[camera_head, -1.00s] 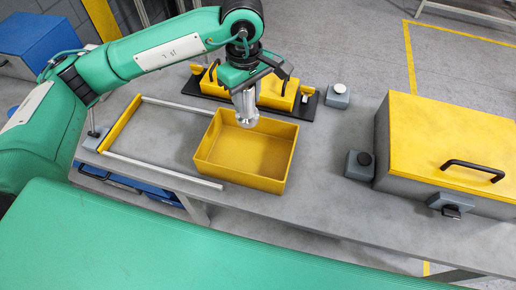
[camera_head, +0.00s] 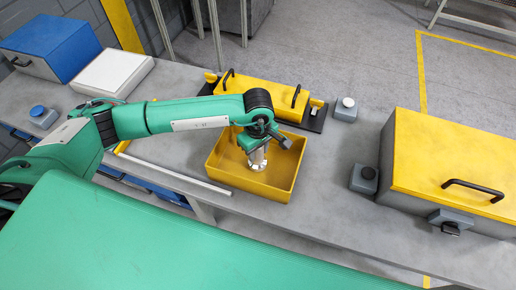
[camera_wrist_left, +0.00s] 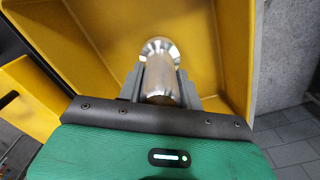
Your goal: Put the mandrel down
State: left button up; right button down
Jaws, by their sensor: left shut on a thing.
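The mandrel (camera_head: 257,162) is a shiny silver metal cylinder with a wider flange at its far end. My left gripper (camera_head: 258,151) is shut on it and holds it flange down inside the yellow bin (camera_head: 243,182). In the left wrist view the mandrel (camera_wrist_left: 160,78) lies between the two grey fingers, with the yellow bin floor and walls behind it. I cannot tell whether its lower end touches the bin floor. No other object shows in the bin. My right gripper is not in view.
Behind the bin stands a yellow fixture (camera_head: 232,87) with black handles. A large yellow-lidded cabinet (camera_head: 450,160) is farther right.

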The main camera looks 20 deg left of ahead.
pick_arm(q)
jog(key=shift+f, duration=0.15)
jog(key=shift+f+b, duration=0.2)
jog(key=shift+b, duration=0.15)
jog(key=o, duration=1.2)
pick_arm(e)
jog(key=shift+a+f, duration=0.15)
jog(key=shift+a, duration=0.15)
pick_arm(q)
jog(key=shift+r, duration=0.15)
jog(key=shift+r+p, duration=0.15)
jog(key=shift+p, duration=0.2)
notch_tip(320, 180, up, 10)
jog(key=b, duration=0.3)
jog(key=shift+r+b, duration=0.25)
jog(key=shift+b, duration=0.1)
jog(key=shift+r, duration=0.7)
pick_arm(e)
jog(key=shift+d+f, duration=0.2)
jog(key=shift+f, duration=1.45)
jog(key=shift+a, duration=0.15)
